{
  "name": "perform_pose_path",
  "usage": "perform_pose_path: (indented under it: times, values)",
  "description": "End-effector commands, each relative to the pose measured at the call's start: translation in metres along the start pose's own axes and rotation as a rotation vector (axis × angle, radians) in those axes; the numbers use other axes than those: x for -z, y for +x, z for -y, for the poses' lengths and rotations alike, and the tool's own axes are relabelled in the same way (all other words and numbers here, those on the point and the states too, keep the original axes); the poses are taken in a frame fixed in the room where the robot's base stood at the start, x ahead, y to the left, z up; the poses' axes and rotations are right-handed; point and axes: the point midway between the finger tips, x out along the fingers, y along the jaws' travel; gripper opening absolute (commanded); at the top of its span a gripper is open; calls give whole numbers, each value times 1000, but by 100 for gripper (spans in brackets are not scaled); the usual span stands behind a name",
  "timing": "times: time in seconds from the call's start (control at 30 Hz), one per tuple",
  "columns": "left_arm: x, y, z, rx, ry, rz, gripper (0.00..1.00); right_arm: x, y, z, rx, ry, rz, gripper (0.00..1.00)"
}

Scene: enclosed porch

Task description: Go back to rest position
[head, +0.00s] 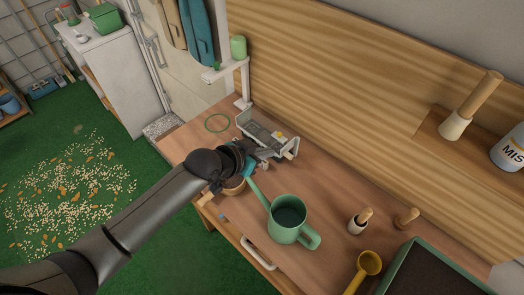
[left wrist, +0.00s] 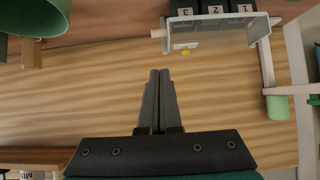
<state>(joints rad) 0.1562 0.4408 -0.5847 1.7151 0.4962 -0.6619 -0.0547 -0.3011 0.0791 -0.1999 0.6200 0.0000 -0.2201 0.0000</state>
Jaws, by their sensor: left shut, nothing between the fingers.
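My left gripper (head: 262,156) reaches over the workbench (head: 320,190) from the left in the head view. It is in front of a grey metal rack (head: 290,150), and the two overlap in the picture. In the left wrist view the two dark fingers (left wrist: 160,74) are pressed together with nothing between them. The same rack (left wrist: 225,28) shows there with black parts numbered 1, 2 and 3, apart from the fingertips. My right gripper is in neither view.
A green watering can (head: 287,222) stands close to my left gripper. A yellow scoop (head: 369,263), a dark green-rimmed tray (head: 400,262) and small wooden-handled tools are to the right. A green ring (head: 217,123) lies farther back. Pale bits and orange leaves (head: 70,190) litter the green floor.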

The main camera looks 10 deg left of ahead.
Motion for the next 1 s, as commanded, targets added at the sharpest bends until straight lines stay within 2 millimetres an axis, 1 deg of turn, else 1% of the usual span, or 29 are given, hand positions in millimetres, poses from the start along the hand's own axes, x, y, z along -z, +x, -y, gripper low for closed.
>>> perform_pose_path:
  times: [0.03, 0.2, 0.47, 0.57, 0.63, 0.73, 0.8, 1.0]
  values:
    - [-1, -5, 0, 0, 1, 1, 0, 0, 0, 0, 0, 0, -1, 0]
    - [-1, -13, 0, 1, 1, 0, 0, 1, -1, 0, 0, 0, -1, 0]
    - [-1, -14, 0, 0, 0, 1, 0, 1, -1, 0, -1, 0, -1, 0]
    - [-5, -18, -8, -3, -7, 16, 0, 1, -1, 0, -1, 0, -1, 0]
    - [-13, -24, -18, -4, -21, 44, 0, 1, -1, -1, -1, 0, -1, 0]
    - [-30, -42, -36, 7, -55, 111, 0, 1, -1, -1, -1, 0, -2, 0]
    - [-46, -61, -46, 30, -89, 175, 0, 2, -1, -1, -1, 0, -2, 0]
    - [-88, -117, -51, 127, -186, 348, 0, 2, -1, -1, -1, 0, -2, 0]
